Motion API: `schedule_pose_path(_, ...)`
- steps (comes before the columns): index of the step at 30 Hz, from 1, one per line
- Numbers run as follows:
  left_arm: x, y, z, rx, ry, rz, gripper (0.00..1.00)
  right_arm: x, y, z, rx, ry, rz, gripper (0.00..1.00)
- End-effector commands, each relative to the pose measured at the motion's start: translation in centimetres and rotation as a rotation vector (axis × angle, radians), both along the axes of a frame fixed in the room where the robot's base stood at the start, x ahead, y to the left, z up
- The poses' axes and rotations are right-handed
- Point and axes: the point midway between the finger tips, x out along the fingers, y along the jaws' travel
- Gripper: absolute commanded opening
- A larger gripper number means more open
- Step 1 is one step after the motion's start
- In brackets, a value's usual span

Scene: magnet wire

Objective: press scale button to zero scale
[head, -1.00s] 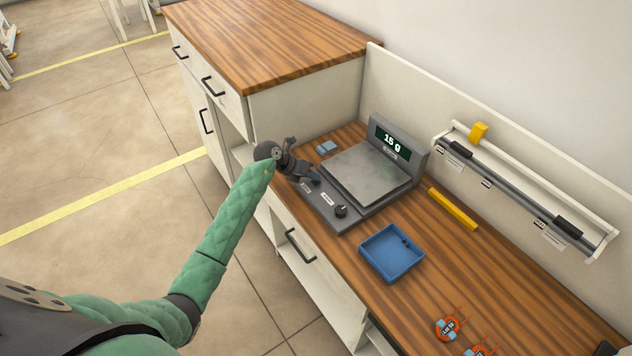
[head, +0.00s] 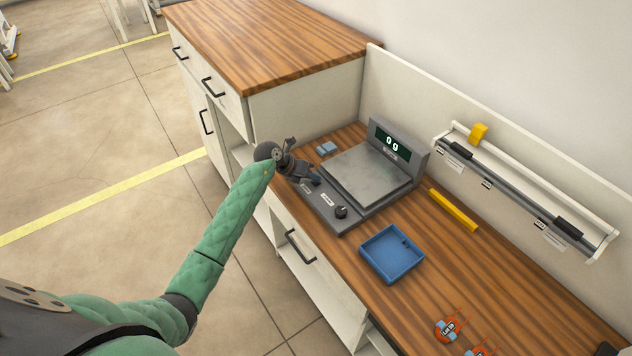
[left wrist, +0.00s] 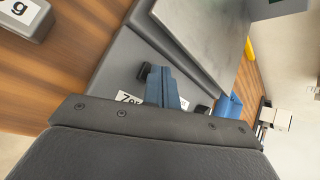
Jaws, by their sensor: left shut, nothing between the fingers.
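The grey scale (head: 345,215) stands on the wooden counter with a bare metal plate (head: 366,174) on top. Its display (head: 391,143) reads 0 g. My left gripper (head: 316,180) is shut and empty, its tips down at the left end of the scale's front panel. In the left wrist view the blue fingers (left wrist: 165,90) are over the panel beside a label (left wrist: 128,97) that is partly covered. The button itself is hidden by the fingers, so I cannot tell whether they touch it. A black knob (head: 341,211) sits at the panel's right. My right gripper is not in view.
A blue tray (head: 375,262) lies right of the scale, with a yellow bar (head: 453,210) behind it. Orange wire spools (head: 447,329) lie at the front right. A rail rack (head: 520,195) is on the back wall.

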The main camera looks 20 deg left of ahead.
Motion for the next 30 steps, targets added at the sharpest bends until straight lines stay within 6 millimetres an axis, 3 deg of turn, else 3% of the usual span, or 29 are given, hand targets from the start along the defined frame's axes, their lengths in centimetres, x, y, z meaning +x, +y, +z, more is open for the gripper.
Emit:
schedule_pose_path(6,0.0,0.1,1.1,0.001,-0.001,0.001,0.0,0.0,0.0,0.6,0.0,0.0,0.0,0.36)
schedule_pose_path(19,0.0,0.1,1.4,0.0,-0.001,0.001,0.0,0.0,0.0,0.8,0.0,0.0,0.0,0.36)
schedule_pose_path(30,0.0,0.1,4.2,0.001,0.0,0.001,0.0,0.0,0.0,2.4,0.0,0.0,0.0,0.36)
